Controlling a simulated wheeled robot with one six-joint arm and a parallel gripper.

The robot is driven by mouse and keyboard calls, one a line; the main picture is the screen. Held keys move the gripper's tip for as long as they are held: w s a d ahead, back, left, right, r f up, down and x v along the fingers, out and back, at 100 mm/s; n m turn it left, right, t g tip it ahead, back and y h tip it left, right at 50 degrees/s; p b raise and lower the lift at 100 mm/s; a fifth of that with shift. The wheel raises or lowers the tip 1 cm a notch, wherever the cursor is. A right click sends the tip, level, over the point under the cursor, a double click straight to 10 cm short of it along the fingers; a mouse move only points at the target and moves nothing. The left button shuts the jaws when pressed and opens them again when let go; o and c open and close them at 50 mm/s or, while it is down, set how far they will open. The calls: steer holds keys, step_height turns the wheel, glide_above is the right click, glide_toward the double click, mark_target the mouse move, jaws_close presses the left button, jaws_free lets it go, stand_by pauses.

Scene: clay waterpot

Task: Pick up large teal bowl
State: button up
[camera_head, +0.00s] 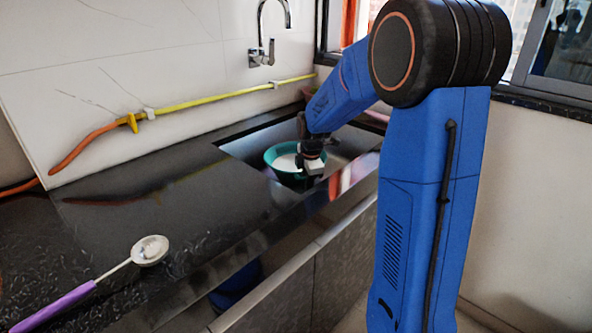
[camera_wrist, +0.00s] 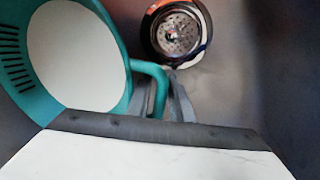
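The large teal bowl (camera_head: 271,157) sits in the sunken sink in the head view. Its inside looks white. In the wrist view the teal bowl (camera_wrist: 117,30) fills the left side, with slots in its wall and a loop handle on its right. My gripper (camera_head: 310,168) is down at the bowl's right front side. In the wrist view the grey fingertips (camera_wrist: 171,80) are at the handle, and the handle's lower part lies among the fingers. I cannot tell whether they are closed on it.
A metal sink drain (camera_wrist: 176,33) is right of the bowl. The black counter (camera_head: 150,205) holds a purple-handled ladle (camera_head: 70,300) at front left. A tap (camera_head: 262,50) and a yellow pipe (camera_head: 210,97) are on the wall behind. The sink's edges surround the bowl.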

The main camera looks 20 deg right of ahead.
jaws_close()
steer(key=shift+r, duration=0.15)
step_height(320, 180, up, 10)
stand_by(0.4)
